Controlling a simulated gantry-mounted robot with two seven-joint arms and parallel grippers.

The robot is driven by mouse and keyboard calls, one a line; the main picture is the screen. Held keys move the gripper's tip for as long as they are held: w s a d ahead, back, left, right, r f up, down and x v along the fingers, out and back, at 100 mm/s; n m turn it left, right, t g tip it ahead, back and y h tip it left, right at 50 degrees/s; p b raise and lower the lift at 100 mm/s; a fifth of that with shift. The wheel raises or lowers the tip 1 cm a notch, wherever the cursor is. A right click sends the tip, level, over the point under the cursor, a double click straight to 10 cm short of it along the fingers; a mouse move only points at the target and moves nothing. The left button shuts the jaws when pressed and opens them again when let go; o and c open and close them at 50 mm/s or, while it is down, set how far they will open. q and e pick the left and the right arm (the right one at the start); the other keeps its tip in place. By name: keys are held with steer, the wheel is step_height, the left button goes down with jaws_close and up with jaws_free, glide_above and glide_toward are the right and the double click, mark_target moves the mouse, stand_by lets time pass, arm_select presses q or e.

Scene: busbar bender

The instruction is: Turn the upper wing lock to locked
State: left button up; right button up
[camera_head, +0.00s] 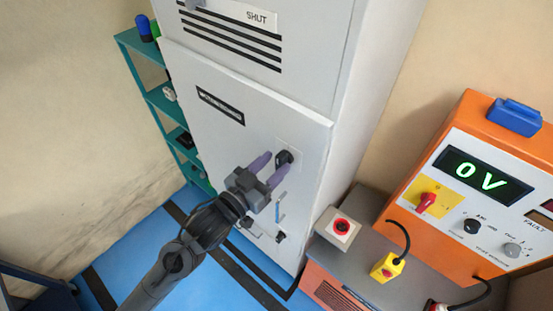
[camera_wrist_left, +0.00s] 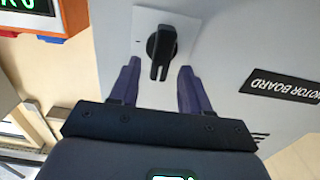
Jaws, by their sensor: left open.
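The upper wing lock (camera_head: 284,157) is a black knob on a light plate on the grey cabinet door (camera_head: 225,130). It also shows in the left wrist view (camera_wrist_left: 162,46), where its wing runs nearly up and down the picture. My left gripper (camera_head: 271,168) has purple fingers, open and empty, pointing at the knob. In the left wrist view the fingertips (camera_wrist_left: 160,68) lie on either side of the wing's lower end, apart from it. Whether they reach the knob's depth I cannot tell. A lower black lock (camera_head: 280,236) sits further down the door. My right gripper is out of view.
An orange console (camera_head: 455,150) with a green 0 V display stands at the right. A red button box (camera_head: 341,228) and a yellow plug (camera_head: 386,267) sit on a grey-topped unit beside the cabinet. A teal shelf (camera_head: 160,100) stands at the left.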

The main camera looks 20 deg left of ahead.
arm_select(q)
steer(key=shift+x, duration=0.8)
jaws_close()
